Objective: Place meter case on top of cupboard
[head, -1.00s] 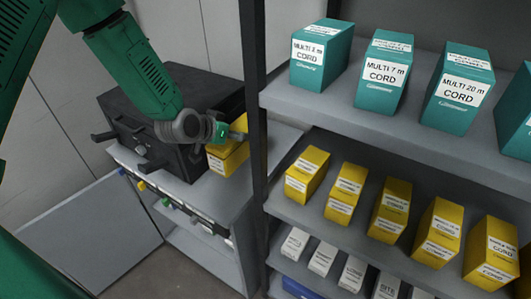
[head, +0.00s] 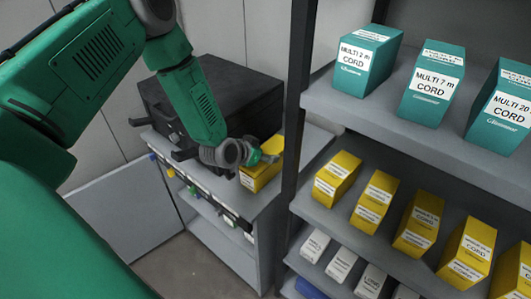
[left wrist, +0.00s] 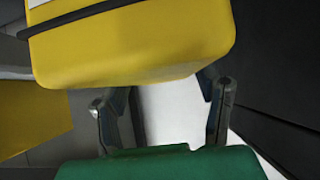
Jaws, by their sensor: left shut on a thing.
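A yellow case (head: 262,172) with a pale label, which I take for the meter case, is at the right end of the grey cupboard top (head: 301,152), beside a black case. My left gripper (head: 262,158) is shut on the yellow case from above and behind. In the left wrist view the yellow case (left wrist: 140,45) has rounded corners and a black band, and the gripper's fingers (left wrist: 165,105) reach to its edge. I cannot tell whether its underside touches the cupboard top. My right gripper is not in view.
The black case (head: 225,95) fills most of the cupboard top. A dark post (head: 295,90) and a shelf rack (head: 400,120) stand close on the right, with teal boxes (head: 432,85) above and yellow boxes (head: 375,200) below. An open cupboard door (head: 130,215) extends left.

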